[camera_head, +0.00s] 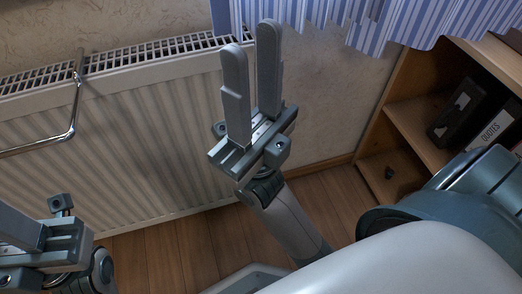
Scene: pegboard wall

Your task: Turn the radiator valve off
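A white ribbed radiator (140,130) with a grille along its top stands against the wall at the left. I cannot make out a radiator valve; the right gripper covers part of the radiator's right end. My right gripper (250,42) is in front of that end, with its two grey fingers pointing up. The fingers are apart with nothing between them. My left gripper (38,238) is at the lower left corner, in front of the radiator's lower part. Its fingers run out of the picture, so its opening does not show.
A metal towel rail (74,105) hangs on the radiator. A blue striped curtain (400,18) hangs at the top right. A wooden bookshelf (415,125) with binders (487,130) stands at the right. Bare wooden floor (165,250) lies below the radiator.

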